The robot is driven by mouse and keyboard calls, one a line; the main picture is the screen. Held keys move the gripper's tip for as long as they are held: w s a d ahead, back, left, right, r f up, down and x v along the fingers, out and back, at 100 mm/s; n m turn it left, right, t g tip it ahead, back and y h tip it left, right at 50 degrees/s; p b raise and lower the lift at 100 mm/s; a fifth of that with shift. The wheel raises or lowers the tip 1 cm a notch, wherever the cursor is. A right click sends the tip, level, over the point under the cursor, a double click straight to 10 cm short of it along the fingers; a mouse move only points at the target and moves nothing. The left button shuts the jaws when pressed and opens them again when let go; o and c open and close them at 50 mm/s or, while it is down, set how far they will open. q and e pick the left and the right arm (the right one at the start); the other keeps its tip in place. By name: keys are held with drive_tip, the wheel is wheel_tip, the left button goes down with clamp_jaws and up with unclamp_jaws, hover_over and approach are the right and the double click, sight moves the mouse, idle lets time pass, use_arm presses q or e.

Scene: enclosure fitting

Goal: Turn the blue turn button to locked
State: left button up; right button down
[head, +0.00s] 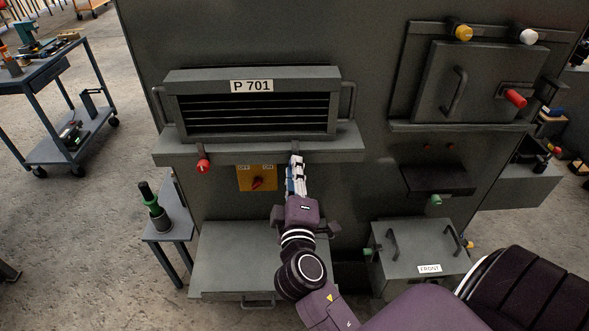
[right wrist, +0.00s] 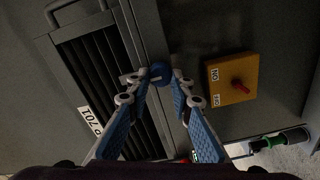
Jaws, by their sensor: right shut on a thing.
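The blue turn button (right wrist: 158,70) sits at the edge of the ledge under the louvred panel marked P 701 (head: 251,86). My right gripper (head: 296,165) reaches up to it from below, and its fingers hide the button in the head view. In the right wrist view the fingertips (right wrist: 159,77) are closed on the two sides of the button. A similar red turn button (head: 203,166) is on the same ledge to the left. I cannot read whether the blue button stands at locked. My left gripper is not in view.
A yellow switch box (head: 257,184) with a red handle is close left of my right gripper. A grey box (head: 240,262) juts out below. At right are a hatch (head: 440,90) with coloured knobs and a box marked FRONT (head: 415,278). A cart (head: 70,140) stands far left.

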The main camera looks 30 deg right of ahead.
idle(0.5)
drive_tip(key=c, duration=1.7)
unclamp_jaws()
drive_tip(key=shift+a, duration=0.1)
drive_tip(key=v, duration=1.2)
